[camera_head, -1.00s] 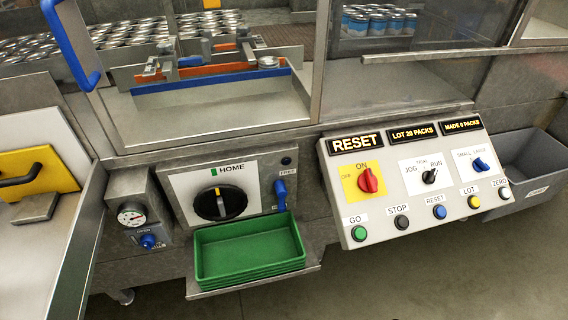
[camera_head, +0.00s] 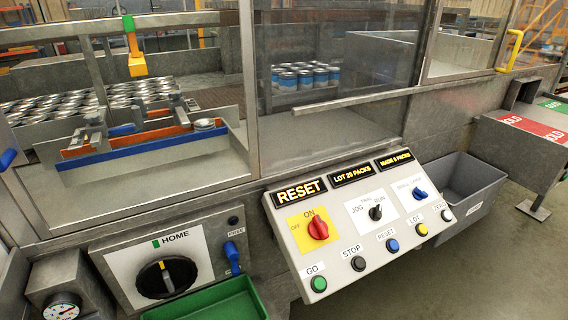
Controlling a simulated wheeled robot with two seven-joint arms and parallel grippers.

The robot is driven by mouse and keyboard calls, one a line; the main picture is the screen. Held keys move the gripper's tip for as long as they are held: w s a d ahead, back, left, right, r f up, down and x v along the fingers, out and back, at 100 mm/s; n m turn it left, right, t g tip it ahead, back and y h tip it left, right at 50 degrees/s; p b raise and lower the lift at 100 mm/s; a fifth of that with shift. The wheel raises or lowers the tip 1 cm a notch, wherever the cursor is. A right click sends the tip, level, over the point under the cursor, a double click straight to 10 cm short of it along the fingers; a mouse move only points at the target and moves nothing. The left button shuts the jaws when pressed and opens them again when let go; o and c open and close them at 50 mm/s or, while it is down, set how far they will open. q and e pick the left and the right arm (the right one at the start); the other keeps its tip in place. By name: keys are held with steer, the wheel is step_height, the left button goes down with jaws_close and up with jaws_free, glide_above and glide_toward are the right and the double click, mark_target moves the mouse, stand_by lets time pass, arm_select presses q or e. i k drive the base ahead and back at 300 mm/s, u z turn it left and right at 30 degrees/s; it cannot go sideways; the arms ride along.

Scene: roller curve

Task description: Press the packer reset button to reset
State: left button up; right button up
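The control panel (camera_head: 338,262) is a sloped grey box on the front of the machine. Its blue button labelled RESET (camera_head: 392,245) sits in the lower row, between the black STOP button (camera_head: 358,263) and the yellow LOT button (camera_head: 421,230). A green GO button (camera_head: 318,283) is at the row's left end and a white ZERO button (camera_head: 445,215) at its right end. The red switch (camera_head: 318,228) stands on a yellow plate marked OFF and ON. Neither of my grippers shows.
A HOME dial (camera_head: 166,277) and a blue handle (camera_head: 232,256) are left of the panel, above a green tray (camera_head: 215,305). A grey bin (camera_head: 468,190) is at the panel's right. Farther right is a table with a red HOLD area (camera_head: 533,126). Cans stand behind the guard.

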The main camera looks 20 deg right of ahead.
mark_target(393, 244)
steer(key=z, duration=1.25)
